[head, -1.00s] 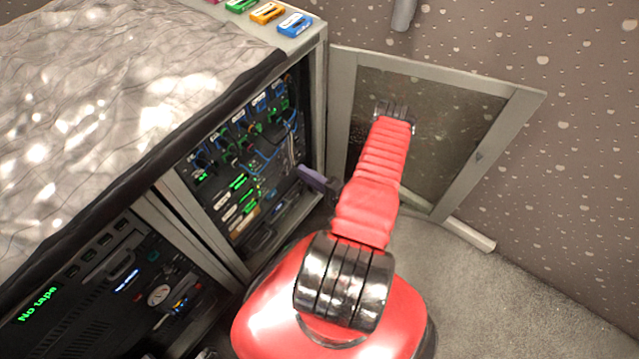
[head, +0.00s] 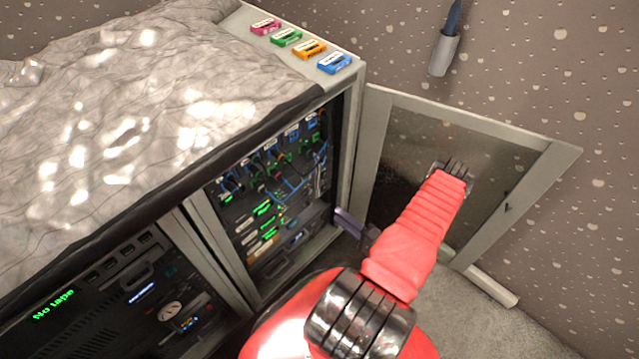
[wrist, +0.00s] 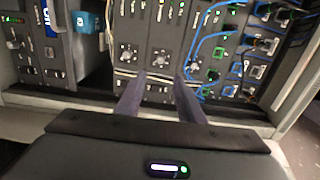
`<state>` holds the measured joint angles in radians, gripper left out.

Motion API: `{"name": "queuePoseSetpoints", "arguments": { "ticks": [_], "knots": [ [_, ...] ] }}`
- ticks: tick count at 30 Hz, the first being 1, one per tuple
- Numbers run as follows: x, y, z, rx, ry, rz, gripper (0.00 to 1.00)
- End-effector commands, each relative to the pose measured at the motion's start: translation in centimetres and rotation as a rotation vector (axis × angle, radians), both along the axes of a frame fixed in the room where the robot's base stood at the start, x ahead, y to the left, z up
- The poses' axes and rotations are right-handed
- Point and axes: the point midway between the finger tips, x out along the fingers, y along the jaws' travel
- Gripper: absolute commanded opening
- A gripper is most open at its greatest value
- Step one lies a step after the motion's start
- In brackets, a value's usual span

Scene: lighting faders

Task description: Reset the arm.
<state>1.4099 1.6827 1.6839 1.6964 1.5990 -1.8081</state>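My red arm (head: 415,245) stands in front of an open equipment cabinet, bent with its elbow up near the glass door. My gripper's purple-grey finger (head: 352,224) shows beside the cabinet's right opening, partly hidden by the arm. In the wrist view my gripper (wrist: 159,78) has its two fingers apart, with nothing held between them. They point at the lower part of the rack panel (wrist: 150,45), which has knobs, sockets and blue cables. Whether the fingertips touch the panel I cannot tell.
The glass door (head: 410,135) stands open at the right of the cabinet. Several coloured cassettes (head: 334,63) lie on the cabinet top beside a grey cover (head: 130,110). A "No tape" unit (head: 95,310) is at lower left. Carpet (head: 480,325) is clear at lower right.

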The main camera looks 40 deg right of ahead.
Motion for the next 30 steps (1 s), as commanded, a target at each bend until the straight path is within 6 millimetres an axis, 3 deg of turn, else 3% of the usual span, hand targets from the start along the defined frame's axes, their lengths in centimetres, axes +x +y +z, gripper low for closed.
{"name": "queuePoseSetpoints", "arguments": {
  "ticks": [10, 15, 23, 30],
  "knots": [
    [0.0, 0.0, 0.0, 0.017, 0.001, 0.000, 0.35],
    [0.0, 0.4, -0.5, 0.133, 0.025, 0.015, 0.35],
    [-0.8, 5.7, -1.4, 0.420, 0.116, 0.154, 0.35],
    [-1.8, 9.2, 0.4, 0.604, 0.225, 0.305, 0.35]
  ]
}}
